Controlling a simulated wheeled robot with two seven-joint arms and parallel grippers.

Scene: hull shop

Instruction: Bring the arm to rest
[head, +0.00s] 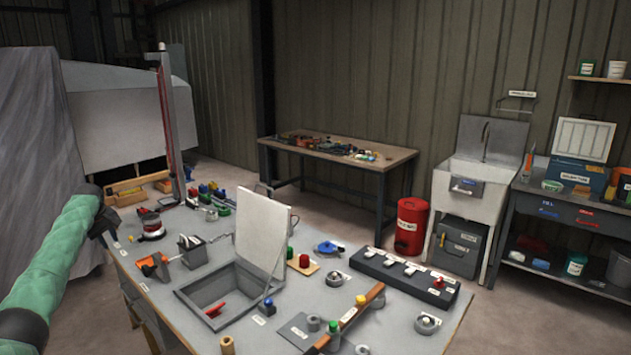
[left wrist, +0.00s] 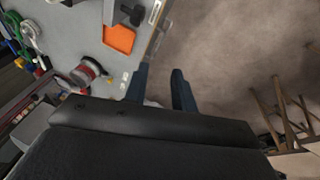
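My left arm, in a green sleeve, comes in from the left in the head view. My left gripper (head: 104,222) is at the left edge of the workbench (head: 150,285), above and beside it. In the left wrist view the two dark fingers of my left gripper (left wrist: 160,72) stand apart with nothing between them. Bare floor and the bench edge show past the fingertips. My right gripper is in neither view.
Near the gripper on the bench are a red-and-grey sander-like tool (head: 150,226) and an orange item (head: 152,266). A raised white lid (head: 262,232) stands at a recess. Floor (left wrist: 225,50) beside the bench is clear near the gripper; wooden legs (left wrist: 285,115) stand farther right.

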